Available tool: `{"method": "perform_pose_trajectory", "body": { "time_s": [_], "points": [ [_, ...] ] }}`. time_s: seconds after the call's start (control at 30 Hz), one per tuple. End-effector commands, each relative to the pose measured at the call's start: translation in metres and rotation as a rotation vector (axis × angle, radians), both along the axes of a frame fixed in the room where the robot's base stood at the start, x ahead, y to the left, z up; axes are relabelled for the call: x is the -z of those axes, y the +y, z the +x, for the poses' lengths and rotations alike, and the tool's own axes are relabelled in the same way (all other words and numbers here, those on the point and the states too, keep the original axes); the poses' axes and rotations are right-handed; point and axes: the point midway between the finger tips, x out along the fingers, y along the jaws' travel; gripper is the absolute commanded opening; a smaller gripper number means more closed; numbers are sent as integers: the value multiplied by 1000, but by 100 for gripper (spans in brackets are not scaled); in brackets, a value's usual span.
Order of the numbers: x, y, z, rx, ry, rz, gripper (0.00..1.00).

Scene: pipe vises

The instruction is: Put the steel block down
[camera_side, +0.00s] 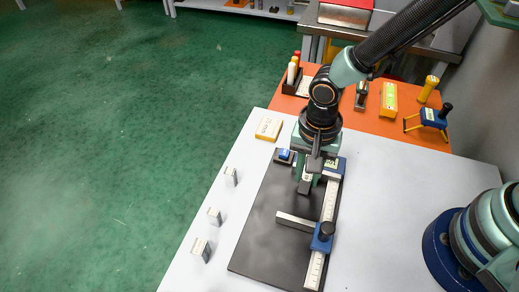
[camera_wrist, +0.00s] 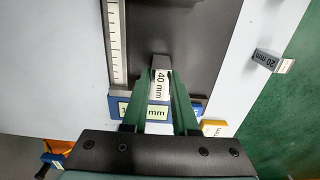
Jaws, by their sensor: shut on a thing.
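My gripper (camera_side: 306,184) points down over the upper part of the dark plate (camera_side: 262,232). In the wrist view, its two green fingers (camera_wrist: 160,88) are shut on a steel block marked 40 mm (camera_wrist: 160,64), one finger on each side. The block also shows below the fingers in the side view (camera_side: 304,187). Whether its underside touches the plate cannot be told. The held block is beside the white scale rail (camera_side: 330,200), apart from it in the wrist view.
A blue slider with a black knob (camera_side: 322,240) and a steel bar (camera_side: 294,222) sit lower on the rail. Several small blocks (camera_side: 214,216) stand along the table's left edge. A yellow box (camera_side: 268,128) lies beyond the plate.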

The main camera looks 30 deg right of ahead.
Motion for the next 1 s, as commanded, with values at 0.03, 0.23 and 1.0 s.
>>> {"method": "perform_pose_trajectory", "body": {
  "time_s": [0.03, 0.23, 1.0],
  "points": [
    [3, 0, 0, 0, 0, 0, 0],
    [3, 0, 1, 0, -2, 2, 0],
    [-6, 1, 1, 0, -4, 3, 57]
  ]
}}
